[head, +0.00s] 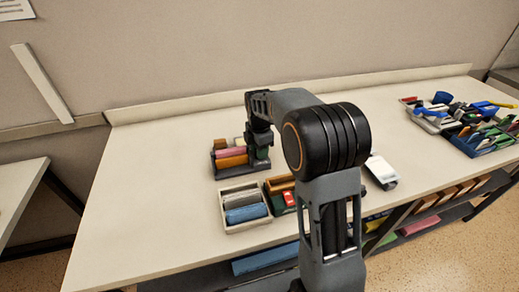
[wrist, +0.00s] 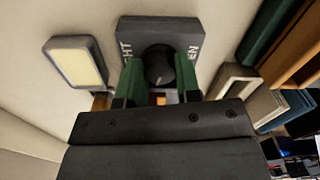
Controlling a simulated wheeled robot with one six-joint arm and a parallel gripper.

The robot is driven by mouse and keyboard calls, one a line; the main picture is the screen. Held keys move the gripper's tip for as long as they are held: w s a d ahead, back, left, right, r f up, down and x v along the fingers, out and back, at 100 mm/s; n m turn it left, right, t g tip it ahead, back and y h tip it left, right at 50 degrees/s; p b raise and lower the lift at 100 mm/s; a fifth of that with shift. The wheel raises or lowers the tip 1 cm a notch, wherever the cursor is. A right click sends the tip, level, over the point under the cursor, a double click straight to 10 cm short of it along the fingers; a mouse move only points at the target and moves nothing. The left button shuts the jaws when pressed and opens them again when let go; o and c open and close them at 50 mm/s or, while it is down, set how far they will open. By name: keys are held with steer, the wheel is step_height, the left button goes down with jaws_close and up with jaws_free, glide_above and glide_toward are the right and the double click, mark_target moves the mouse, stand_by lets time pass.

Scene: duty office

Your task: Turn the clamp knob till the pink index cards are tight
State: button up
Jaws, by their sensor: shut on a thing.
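The pink index cards (head: 229,152) stand in a dark holder (head: 217,172) on the desk, between tan and orange cards. My gripper (wrist: 158,72) is at the holder's right side in the head view. In the wrist view its two green fingers stand on either side of the round black clamp knob (wrist: 158,59) and are shut on it. The knob sits on a dark block (wrist: 158,27) with partly covered white lettering, "HT" at left and "EN" at right. My arm hides the knob in the head view, and the cards' tightness cannot be told.
A white-topped device (head: 381,170) lies right of my arm. Crowded trays (head: 487,140) are at far right. The desk's left part is clear.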

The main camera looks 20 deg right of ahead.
steer(key=shift+m, duration=0.3)
steer(key=shift+m+p, duration=0.55)
steer(key=shift+m, duration=2.25)
steer(key=o, duration=0.9)
step_height(320, 180, up, 14)
steer(key=shift+w+f, duration=0.1)
